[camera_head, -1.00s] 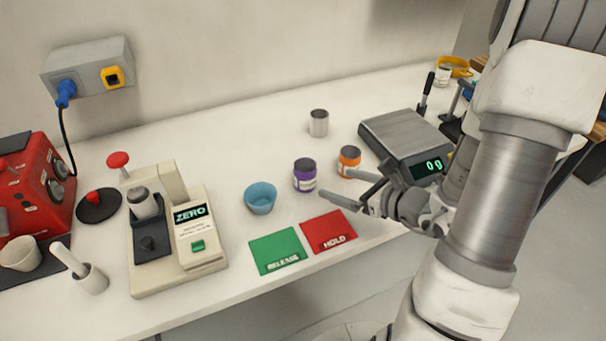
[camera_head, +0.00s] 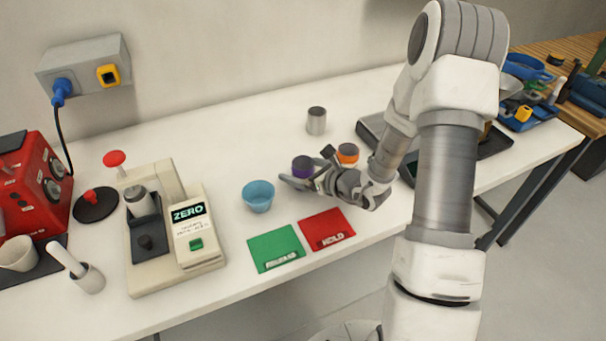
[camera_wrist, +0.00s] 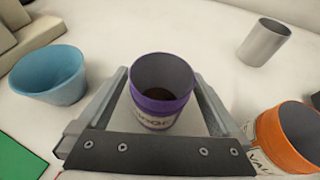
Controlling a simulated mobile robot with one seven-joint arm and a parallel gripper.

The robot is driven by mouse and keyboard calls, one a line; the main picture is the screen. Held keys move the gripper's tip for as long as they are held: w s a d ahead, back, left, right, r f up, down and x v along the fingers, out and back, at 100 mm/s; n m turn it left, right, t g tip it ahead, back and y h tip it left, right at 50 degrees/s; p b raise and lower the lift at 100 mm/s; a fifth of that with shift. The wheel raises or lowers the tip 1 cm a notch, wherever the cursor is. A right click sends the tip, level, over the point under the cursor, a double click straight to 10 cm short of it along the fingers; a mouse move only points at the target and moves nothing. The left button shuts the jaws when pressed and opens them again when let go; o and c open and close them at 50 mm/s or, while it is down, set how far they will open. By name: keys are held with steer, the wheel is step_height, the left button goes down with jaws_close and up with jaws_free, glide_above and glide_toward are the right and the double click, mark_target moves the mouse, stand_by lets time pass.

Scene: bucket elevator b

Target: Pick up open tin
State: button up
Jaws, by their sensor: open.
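A purple tin (camera_head: 302,166) stands upright on the white bench. In the wrist view, the purple tin (camera_wrist: 162,90) is open at the top, with something dark inside. My gripper (camera_head: 299,180) is open, low over the bench, with one finger on each side of this tin. The wrist view shows the gripper (camera_wrist: 161,75) around the tin; I cannot tell whether the fingers touch it. An orange tin (camera_head: 347,154), also open-topped in the wrist view (camera_wrist: 290,135), stands just right of my gripper. My gripper hides the purple tin's lower part in the head view.
A blue cup (camera_head: 258,196) stands left of the gripper. A metal cup (camera_head: 316,121) stands behind. Green (camera_head: 276,249) and red (camera_head: 327,229) mats lie in front. A scale (camera_head: 371,131) is behind my arm; a beige press (camera_head: 178,245) stands left.

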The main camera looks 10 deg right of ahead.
steer(key=shift+x, duration=1.1)
steer(key=c, duration=1.4)
